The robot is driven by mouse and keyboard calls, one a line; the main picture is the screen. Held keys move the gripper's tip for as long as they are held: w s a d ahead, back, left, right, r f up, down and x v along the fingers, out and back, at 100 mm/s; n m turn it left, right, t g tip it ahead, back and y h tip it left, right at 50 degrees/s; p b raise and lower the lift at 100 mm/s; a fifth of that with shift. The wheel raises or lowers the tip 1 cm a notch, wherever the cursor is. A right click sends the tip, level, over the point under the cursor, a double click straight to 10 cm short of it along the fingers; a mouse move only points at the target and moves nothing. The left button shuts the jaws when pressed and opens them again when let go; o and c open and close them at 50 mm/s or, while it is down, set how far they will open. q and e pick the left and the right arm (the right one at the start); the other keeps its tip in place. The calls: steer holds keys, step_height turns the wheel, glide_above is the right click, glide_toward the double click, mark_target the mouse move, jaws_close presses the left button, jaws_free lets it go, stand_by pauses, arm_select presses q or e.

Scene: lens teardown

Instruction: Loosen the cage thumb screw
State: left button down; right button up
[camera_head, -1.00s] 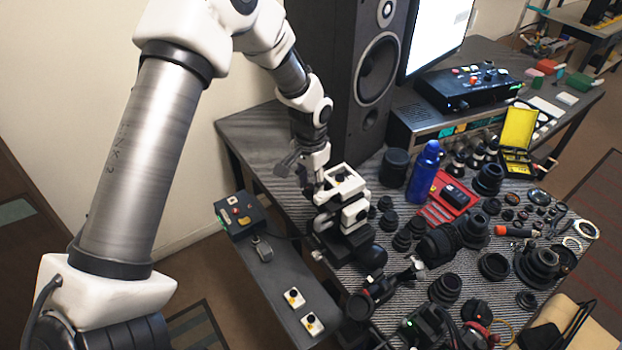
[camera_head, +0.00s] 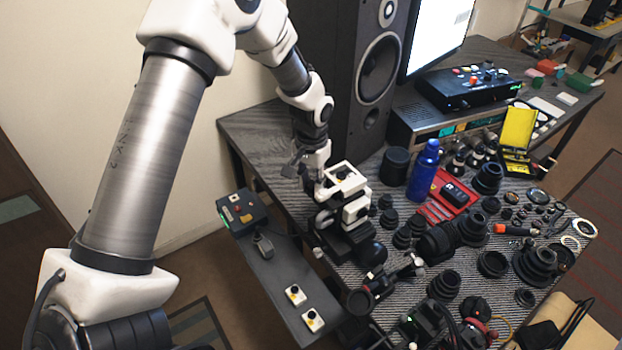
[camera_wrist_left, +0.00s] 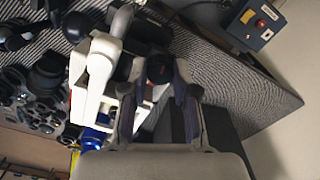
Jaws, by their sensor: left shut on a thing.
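The cage (camera_head: 352,210) is a white and black block assembly standing at the left edge of the bench. It also shows in the left wrist view (camera_wrist_left: 88,95). My left gripper (camera_head: 319,190) comes down on the cage's left side. In the left wrist view, my left gripper (camera_wrist_left: 162,75) has its fingers on either side of a dark round knob with a red mark, which looks like the thumb screw (camera_wrist_left: 160,67). The gripper is shut on it. In the head view the fingers and cage hide the screw. My right gripper is not in view.
A control box (camera_head: 241,212) sits on a narrow shelf left of the bench. A tall speaker (camera_head: 372,75) stands close behind my left arm. A blue bottle (camera_head: 423,170) and many lens parts crowd the striped mat right of the cage.

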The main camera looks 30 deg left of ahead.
arm_select(q)
steer(key=n+p, duration=0.1)
steer(key=n, duration=0.3)
steer(key=n+p, duration=0.1)
steer(key=n, duration=0.7)
steer(key=shift+n+p, duration=0.3)
steer(key=shift+p, duration=0.1)
steer(key=shift+n+p, duration=0.3)
steer(key=shift+n, duration=1.4)
steer(key=shift+f, duration=0.1)
steer(key=c, duration=1.2)
jaws_free()
steer(key=shift+c, duration=0.2)
steer(key=shift+o, duration=0.3)
steer(key=shift+a, duration=0.15)
